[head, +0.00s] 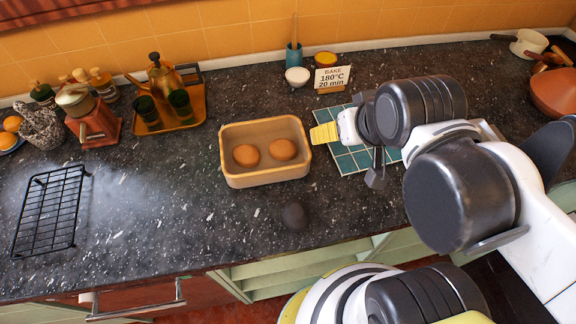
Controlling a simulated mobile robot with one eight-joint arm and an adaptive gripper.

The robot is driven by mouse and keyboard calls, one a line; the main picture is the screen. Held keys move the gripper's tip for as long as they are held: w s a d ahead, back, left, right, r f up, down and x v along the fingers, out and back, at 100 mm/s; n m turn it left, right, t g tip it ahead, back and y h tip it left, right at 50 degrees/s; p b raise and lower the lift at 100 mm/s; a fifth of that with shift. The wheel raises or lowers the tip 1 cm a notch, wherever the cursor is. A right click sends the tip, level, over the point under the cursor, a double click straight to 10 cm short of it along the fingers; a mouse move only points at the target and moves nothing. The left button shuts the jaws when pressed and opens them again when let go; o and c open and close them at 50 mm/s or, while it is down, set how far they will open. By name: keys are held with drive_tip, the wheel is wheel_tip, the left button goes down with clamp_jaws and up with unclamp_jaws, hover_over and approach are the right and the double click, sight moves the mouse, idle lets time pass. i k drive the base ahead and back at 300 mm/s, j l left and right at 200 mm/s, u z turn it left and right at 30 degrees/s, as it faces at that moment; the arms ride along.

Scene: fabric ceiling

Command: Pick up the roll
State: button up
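Two round brown rolls lie side by side in a tan rectangular baking dish in the middle of the counter. The left roll (246,155) and the right roll (282,150) both rest on the floor of the dish (268,179). My gripper (325,133) is just right of the dish, its yellow end pointing left near the dish's right wall. It looks apart from both rolls. Its finger opening is not clear from this angle, and nothing is seen in it.
A teal tiled mat (352,158) is under my arm. A sign (333,78), white bowl (297,77) and brass tray (192,113) stand behind. A black rack (48,212) lies left; counter between is clear.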

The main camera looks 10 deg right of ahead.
sight(296, 216)
drive_tip(key=l+z, duration=0.2)
drive_tip(key=z, duration=1.3)
drive_tip(key=u, duration=0.4)
drive_tip(key=k+u, duration=0.15)
drive_tip(key=u, duration=0.65)
drive_tip(key=k+u, duration=0.15)
drive_tip(key=u, duration=0.65)
drive_tip(key=k+j, duration=0.05)
